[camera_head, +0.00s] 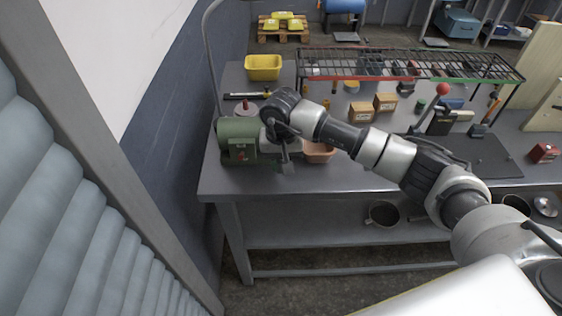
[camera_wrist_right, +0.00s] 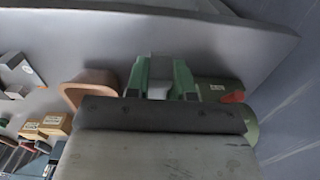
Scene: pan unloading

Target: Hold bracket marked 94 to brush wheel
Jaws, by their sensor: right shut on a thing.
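The green bench machine (camera_head: 238,140) stands at the left end of the workbench; it also shows in the right wrist view (camera_wrist_right: 215,90). Its brush wheel is not clearly visible, with my arm covering that side. My right gripper (camera_head: 284,150) is at the machine's right side, pointing down, shut on a small grey piece (camera_head: 288,168), which I take for the bracket. No number 94 is readable on it. I cannot tell whether it touches the wheel. In the right wrist view a large grey body with a dark edge hides much of the grip. My left gripper is not in view.
An orange-brown bin (camera_head: 318,152) stands close to the right of the gripper. A yellow bin (camera_head: 263,67), cardboard boxes (camera_head: 362,112) and a wire rack (camera_head: 410,64) are farther back. A blue-grey wall is left of the bench (camera_head: 330,182). The front strip of bench is clear.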

